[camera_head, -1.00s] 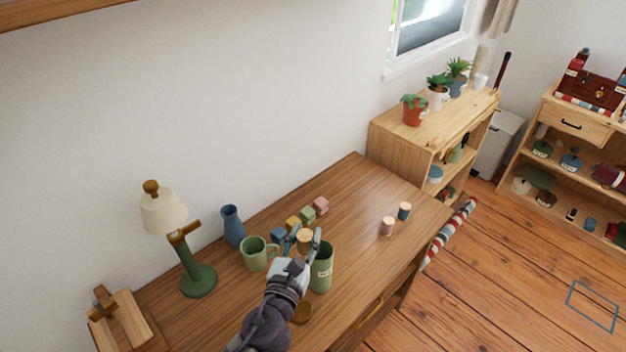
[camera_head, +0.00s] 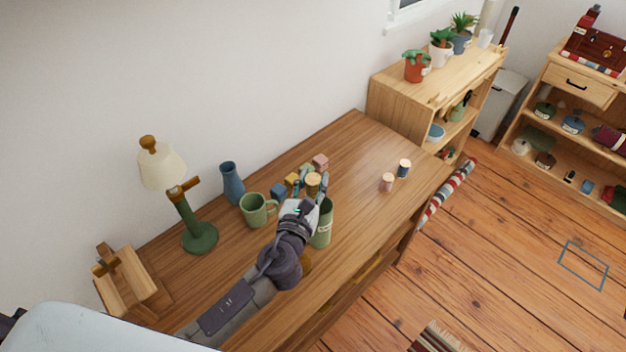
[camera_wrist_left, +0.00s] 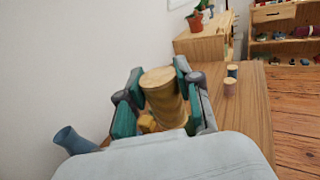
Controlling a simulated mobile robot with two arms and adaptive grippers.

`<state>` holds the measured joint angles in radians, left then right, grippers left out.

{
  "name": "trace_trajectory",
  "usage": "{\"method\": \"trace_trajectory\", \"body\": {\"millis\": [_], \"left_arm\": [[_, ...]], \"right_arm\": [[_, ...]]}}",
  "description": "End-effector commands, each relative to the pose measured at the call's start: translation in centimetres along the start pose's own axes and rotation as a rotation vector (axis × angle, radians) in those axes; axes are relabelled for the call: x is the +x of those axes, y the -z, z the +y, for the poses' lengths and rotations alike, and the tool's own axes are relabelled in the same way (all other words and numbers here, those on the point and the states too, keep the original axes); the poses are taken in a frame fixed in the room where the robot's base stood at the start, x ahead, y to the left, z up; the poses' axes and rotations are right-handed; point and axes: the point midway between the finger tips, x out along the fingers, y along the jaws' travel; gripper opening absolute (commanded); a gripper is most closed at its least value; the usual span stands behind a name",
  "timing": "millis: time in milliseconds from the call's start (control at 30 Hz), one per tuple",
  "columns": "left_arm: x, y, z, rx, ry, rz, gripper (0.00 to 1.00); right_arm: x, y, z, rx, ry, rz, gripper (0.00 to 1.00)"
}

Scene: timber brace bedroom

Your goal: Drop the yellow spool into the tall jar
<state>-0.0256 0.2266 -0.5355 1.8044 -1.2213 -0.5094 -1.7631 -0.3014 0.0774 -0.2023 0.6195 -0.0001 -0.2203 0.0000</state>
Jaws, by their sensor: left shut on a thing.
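The yellow spool (camera_head: 313,180) has pale wooden ends and is held upright between the fingers of my left gripper (camera_head: 314,187). It fills the space between the fingers in the left wrist view (camera_wrist_left: 162,95). The tall jar (camera_head: 322,228) is green with a pale label and stands on the desk just below and right of the gripper in the head view. The gripper and wrist hide part of the jar's left side. The spool appears above the desk and outside the jar. My right gripper is not in view.
A pink spool (camera_head: 387,182) and blue spool (camera_head: 404,168) stand right. The desk (camera_head: 365,150) is clear around them.

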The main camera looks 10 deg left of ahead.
Motion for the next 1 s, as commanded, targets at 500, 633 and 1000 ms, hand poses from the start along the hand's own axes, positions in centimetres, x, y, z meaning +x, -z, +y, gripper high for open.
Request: {"method": "trace_trajectory", "body": {"millis": [500, 633, 1000], "left_arm": [[0.0, 0.6, 0.0, -0.001, 0.000, 0.000, 0.61], [0.0, 0.6, 0.0, -0.001, 0.000, 0.000, 0.64], [-1.9, 0.7, -0.1, -0.002, 0.002, 0.003, 0.64]], "right_arm": [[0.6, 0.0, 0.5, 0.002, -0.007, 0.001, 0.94], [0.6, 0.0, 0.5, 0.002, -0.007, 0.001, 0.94], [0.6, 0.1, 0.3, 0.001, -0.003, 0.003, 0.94]]}}
